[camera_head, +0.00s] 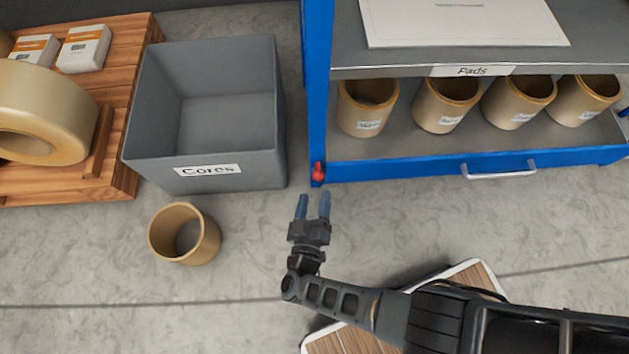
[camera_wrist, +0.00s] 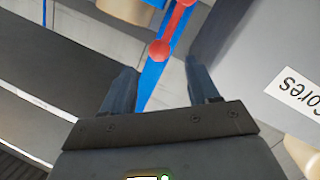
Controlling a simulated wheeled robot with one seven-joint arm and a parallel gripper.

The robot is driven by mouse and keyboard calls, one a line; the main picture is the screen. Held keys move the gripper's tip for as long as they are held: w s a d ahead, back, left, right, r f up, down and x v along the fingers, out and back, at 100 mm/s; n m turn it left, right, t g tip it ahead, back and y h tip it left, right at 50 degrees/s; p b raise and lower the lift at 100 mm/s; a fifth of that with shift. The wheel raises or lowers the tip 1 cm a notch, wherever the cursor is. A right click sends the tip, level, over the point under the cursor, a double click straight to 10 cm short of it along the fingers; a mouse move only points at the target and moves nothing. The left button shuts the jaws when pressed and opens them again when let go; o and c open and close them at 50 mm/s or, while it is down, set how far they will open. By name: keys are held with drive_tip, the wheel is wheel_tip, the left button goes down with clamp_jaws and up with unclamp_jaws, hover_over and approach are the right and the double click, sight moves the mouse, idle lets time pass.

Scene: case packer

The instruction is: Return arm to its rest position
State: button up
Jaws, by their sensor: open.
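My gripper (camera_head: 314,207) is open and empty, with its two blue fingers apart. It is held over the floor in front of the blue rack's left post, with my arm reaching in from the lower right. In the wrist view the fingers (camera_wrist: 157,92) show nothing between them but the scene beyond. A red knob (camera_head: 318,172) on the rack post lies just past the fingertips in the head view; it also shows in the wrist view (camera_wrist: 160,50). I cannot tell how far the fingertips are from it.
A grey bin labelled Cores (camera_head: 205,178) stands left of my gripper. A tan core (camera_head: 184,234) sits on the floor before it. The blue rack (camera_head: 420,172) holds several tan cores. A wooden pallet (camera_head: 125,130) carries a tape roll (camera_head: 75,105) and boxes. Floor at lower left is clear.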

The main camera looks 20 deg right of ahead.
idle(0.4)
drive_tip(key=s+d+r+m+t+y, duration=0.2)
drive_tip(key=s+d+r+t+y, duration=0.1)
drive_tip(key=s+d+r+y, duration=0.5)
drive_tip(key=s+d+r+n+y, duration=0.1)
drive_tip(key=s+r, duration=0.6)
drive_tip(key=r, duration=0.2)
drive_tip(key=s+d+r, duration=0.2)
drive_tip(key=s+r, duration=0.4)
drive_tip(key=r, duration=0.4)
drive_tip(key=s+r+g+p, duration=0.2)
drive_tip(key=s+r+p, duration=0.1)
drive_tip(key=r+p, duration=2.3)
wheel_tip(320, 180, up, 11)
drive_tip(key=shift+s+d+f, duration=0.15)
drive_tip(key=shift+s+d, duration=0.05)
drive_tip(key=shift+d, duration=0.15)
drive_tip(key=shift+c, duration=0.2)
